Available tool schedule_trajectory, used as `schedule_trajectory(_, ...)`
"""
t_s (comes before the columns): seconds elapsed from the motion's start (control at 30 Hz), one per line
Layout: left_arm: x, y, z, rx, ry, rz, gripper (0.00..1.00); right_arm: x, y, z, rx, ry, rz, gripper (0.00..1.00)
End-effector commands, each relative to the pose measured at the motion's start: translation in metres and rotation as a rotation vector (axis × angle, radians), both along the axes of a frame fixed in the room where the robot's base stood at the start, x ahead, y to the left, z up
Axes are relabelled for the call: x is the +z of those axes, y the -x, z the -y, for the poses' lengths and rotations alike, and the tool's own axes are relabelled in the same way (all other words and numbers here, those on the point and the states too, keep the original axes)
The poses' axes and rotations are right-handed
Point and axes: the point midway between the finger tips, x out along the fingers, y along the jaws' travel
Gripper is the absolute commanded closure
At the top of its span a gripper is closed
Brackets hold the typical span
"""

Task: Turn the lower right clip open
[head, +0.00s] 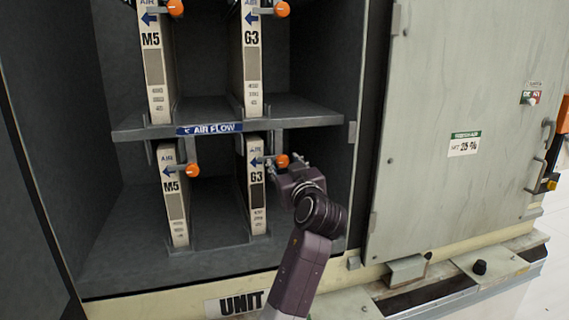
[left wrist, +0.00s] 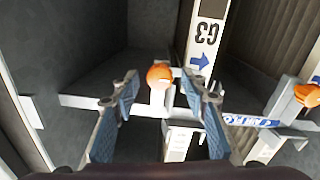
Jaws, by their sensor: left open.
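The lower right clip has an orange knob (head: 282,161) at the right end of its short bar, beside the top of the lower G3 filter (head: 257,188). The bar looks roughly level. My left gripper (head: 285,168) is open just in front of and below this knob. In the left wrist view, which is upside down, the knob (left wrist: 159,75) shows between the two spread blue-padded fingers (left wrist: 158,84), with gaps on both sides. I cannot tell how deep between the fingers it is. My right gripper is not in view.
The lower left clip's orange knob (head: 193,170) is by the lower M5 filter (head: 177,205). Two more orange-knobbed clips are above the shelf (head: 310,113). The cabinet door (head: 420,140) is on the right. Dark space lies between the filters.

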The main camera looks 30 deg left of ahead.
Motion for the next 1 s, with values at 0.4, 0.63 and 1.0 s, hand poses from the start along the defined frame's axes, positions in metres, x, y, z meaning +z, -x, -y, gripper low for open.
schedule_trajectory(0.4, 0.000, 0.000, 0.000, 0.000, 0.000, 0.000, 0.93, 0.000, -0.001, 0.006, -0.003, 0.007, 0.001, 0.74)
schedule_trajectory(0.63, 0.000, 0.000, 0.000, 0.000, -0.003, -0.005, 1.00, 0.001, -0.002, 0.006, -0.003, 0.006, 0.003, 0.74)
schedule_trajectory(1.0, 0.002, 0.000, 0.001, -0.001, -0.105, -0.125, 1.00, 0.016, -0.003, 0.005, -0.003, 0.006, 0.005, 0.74)
